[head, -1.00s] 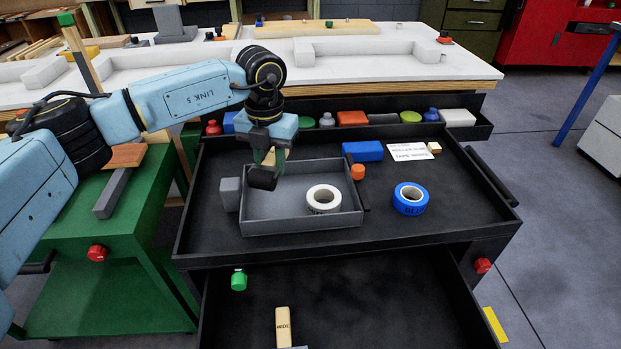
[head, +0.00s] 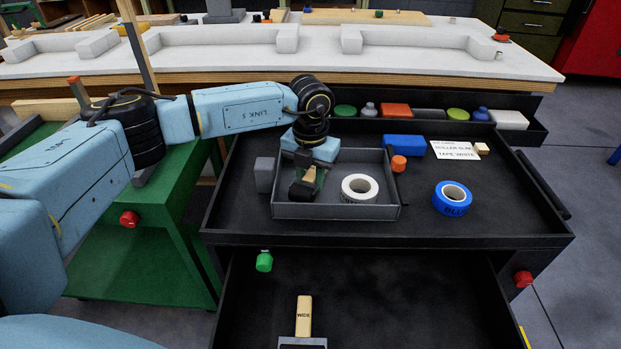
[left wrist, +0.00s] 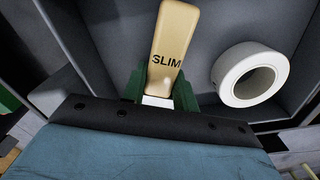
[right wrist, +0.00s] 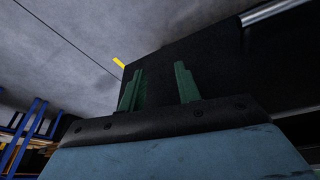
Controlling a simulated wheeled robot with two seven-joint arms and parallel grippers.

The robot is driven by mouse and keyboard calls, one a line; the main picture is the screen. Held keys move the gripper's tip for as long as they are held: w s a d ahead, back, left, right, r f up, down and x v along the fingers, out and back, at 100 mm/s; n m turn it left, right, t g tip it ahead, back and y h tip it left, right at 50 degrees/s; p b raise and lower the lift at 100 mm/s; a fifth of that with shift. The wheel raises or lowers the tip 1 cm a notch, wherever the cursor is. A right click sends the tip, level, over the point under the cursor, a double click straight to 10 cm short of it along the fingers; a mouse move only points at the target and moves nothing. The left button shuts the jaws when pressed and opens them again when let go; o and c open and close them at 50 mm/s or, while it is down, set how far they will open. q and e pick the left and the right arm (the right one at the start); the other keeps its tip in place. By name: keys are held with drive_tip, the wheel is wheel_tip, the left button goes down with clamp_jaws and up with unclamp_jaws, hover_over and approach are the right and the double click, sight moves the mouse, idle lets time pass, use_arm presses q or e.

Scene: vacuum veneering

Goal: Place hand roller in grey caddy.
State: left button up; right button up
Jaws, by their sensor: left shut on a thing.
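My left gripper (head: 305,186) is low over the left part of the grey caddy (head: 336,212). In the left wrist view the left gripper (left wrist: 160,92) is shut on the hand roller, whose tan handle marked SLIM (left wrist: 168,40) lies between the green fingers. A white tape roll (head: 358,198) sits in the caddy's right part and shows in the left wrist view (left wrist: 228,86). My right gripper (right wrist: 158,90) is open and empty, outside the head view.
A grey block (head: 264,175) stands left of the caddy. A roller marked WIDE (head: 304,317) lies in the lower drawer.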

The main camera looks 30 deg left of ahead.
sight(310, 176)
use_arm(q)
drive_tip(key=o, duration=1)
drive_tip(key=shift+f, duration=0.1)
drive_tip(key=shift+o, duration=0.2)
use_arm(e)
drive_tip(key=shift+w+a+r, duration=0.1)
drive_tip(key=shift+w+r, duration=0.05)
use_arm(q)
drive_tip(key=shift+r, duration=0.6)
wheel_tip(310, 176, up, 11)
drive_tip(key=p, duration=0.3)
use_arm(e)
wheel_tip(310, 176, down, 9)
drive_tip(key=d, duration=0.2)
drive_tip(key=shift+w+d+r+g+h, duration=0.15)
drive_tip(key=shift+w+d+g+h, duration=0.15)
drive_tip(key=shift+w, duration=0.15)
